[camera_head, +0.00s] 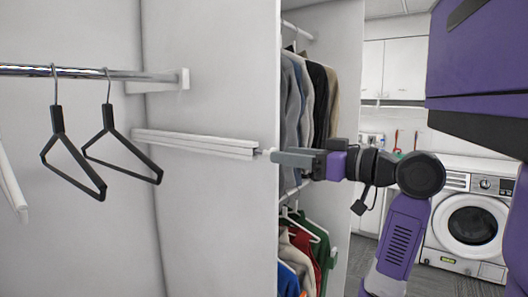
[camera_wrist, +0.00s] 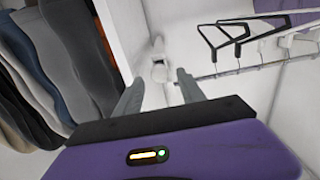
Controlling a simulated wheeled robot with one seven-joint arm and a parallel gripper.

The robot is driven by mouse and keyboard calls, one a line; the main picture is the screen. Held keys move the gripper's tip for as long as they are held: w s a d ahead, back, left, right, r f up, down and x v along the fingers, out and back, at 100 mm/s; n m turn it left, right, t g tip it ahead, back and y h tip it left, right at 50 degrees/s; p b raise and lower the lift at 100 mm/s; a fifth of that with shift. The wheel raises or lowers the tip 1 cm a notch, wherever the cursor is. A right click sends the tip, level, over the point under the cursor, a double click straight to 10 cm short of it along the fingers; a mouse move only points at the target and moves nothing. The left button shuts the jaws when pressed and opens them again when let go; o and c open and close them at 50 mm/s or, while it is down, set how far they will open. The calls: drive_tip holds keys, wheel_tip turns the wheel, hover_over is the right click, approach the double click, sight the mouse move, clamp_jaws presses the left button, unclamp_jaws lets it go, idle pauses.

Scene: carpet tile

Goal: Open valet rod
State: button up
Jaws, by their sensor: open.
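The valet rod (camera_head: 195,143) is a white bar mounted along the white closet side wall, with a small knob at its near end. In the wrist view its pale end (camera_wrist: 160,70) shows just beyond the gap between my fingertips. My gripper (camera_head: 273,156) is right at this end in the head view, level with it. In the wrist view my gripper (camera_wrist: 158,84) has its two grey fingers spread on either side of the gap, with nothing held. I cannot tell whether the fingertips touch the knob.
A chrome hanging rail (camera_head: 80,72) with black hangers (camera_head: 75,150) is at the left. Hanging clothes (camera_head: 310,100) fill the compartment beyond. A washing machine (camera_head: 470,222) stands at the right.

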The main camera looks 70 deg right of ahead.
sight(264, 151)
drive_tip(key=p+x, duration=0.1)
drive_tip(key=x, duration=0.6)
drive_tip(key=shift+w, duration=0.1)
clamp_jaws()
idle(1.3)
